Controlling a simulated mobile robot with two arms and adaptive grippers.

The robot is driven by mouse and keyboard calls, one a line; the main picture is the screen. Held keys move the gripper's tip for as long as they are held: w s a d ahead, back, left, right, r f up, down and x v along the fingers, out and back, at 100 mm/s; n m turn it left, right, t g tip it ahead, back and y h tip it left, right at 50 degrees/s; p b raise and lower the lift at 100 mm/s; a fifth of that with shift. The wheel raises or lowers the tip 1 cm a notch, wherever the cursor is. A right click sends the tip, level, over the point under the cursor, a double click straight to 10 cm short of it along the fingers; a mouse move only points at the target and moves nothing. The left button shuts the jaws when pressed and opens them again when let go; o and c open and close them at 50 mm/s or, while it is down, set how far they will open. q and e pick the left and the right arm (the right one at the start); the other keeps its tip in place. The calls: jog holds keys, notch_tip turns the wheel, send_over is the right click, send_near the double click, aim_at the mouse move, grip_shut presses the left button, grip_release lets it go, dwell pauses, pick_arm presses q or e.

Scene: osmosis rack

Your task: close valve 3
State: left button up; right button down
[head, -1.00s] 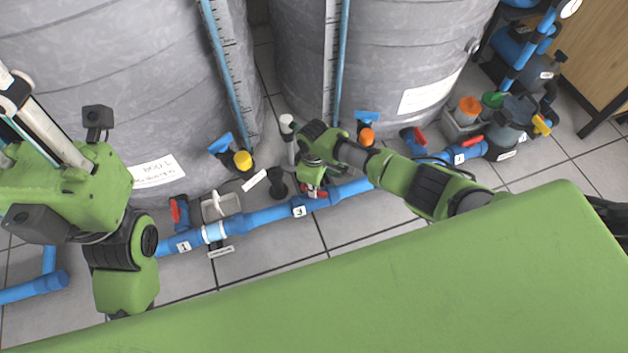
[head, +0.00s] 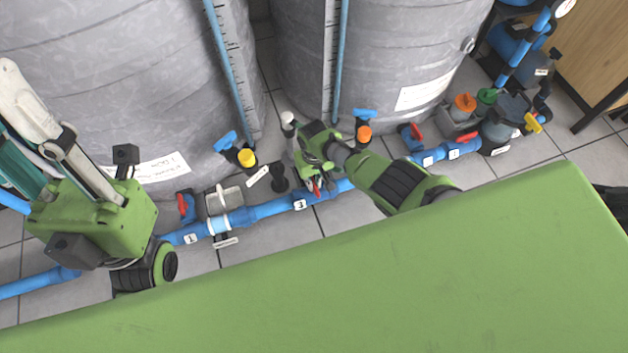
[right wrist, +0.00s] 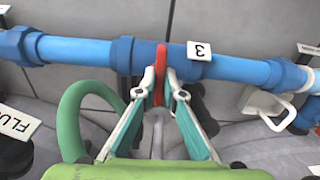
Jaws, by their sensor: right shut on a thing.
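Valve 3 is on the blue pipe near the white label "3" (head: 300,204). Its red handle (right wrist: 160,76) shows in the right wrist view, just left of the label, running along the view's vertical and across the pipe. My right gripper (right wrist: 160,92) is shut on this red handle, one finger on each side. In the head view the right gripper (head: 314,184) reaches down to the pipe, and its own wrist hides much of the valve.
Two grey tanks (head: 110,80) stand behind the pipe (head: 265,210). Valve 1 with a red handle (head: 182,206) is on the left; another red handle (head: 417,131) is on the right. My green base fills the foreground.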

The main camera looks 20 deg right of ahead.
jog(key=shift+m, duration=0.4)
jog(key=c, duration=2.1)
grip_release()
jog(key=shift+c, duration=0.2)
jog(key=shift+r, duration=0.1)
notch_tip(320, 180, up, 12)
